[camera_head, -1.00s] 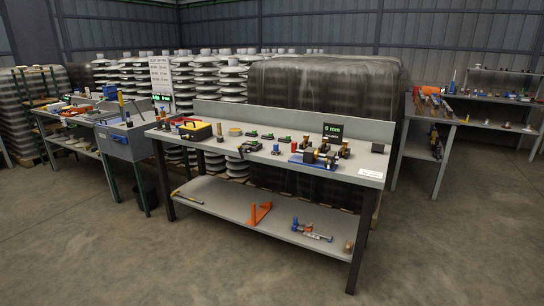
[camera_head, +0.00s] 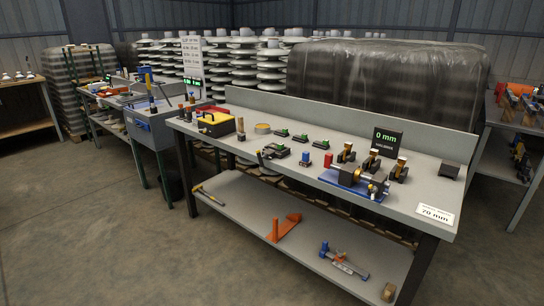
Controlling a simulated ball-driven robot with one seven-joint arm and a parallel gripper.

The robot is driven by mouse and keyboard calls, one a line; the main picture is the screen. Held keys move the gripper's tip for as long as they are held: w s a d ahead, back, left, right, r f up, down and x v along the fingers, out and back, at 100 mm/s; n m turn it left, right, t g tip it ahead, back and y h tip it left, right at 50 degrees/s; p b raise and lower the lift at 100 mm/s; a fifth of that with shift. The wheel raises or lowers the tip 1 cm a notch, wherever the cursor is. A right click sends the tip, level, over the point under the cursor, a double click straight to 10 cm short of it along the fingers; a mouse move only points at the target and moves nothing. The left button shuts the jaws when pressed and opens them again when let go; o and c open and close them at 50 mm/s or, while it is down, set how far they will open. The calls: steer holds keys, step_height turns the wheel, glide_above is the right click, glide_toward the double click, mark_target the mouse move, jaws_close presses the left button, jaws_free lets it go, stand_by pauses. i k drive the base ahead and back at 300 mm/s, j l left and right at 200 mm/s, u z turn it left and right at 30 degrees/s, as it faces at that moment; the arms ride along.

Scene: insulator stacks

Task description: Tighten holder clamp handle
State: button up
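A fixture with a blue base plate (camera_head: 338,181) stands on the right part of the grey workbench top. It carries dark blocks and brass-coloured round parts, and a dark block (camera_head: 377,186) sits at its right end. This may be the holder, but a clamp handle is too small to make out. Several brass and black clamp-like pieces (camera_head: 373,160) stand just behind it. A black display reading 0 mm (camera_head: 386,141) stands behind these. My gripper is not in view.
The workbench (camera_head: 300,208) has a raised back edge and a lower shelf holding an orange bracket (camera_head: 284,228) and a blue-ended tool (camera_head: 343,262). The floor in front is clear.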

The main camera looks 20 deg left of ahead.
mark_target(261, 162)
steer(key=i+z, duration=0.1)
steer(key=i, duration=0.5)
steer(key=i+j, duration=0.55)
steer(key=j, duration=0.15)
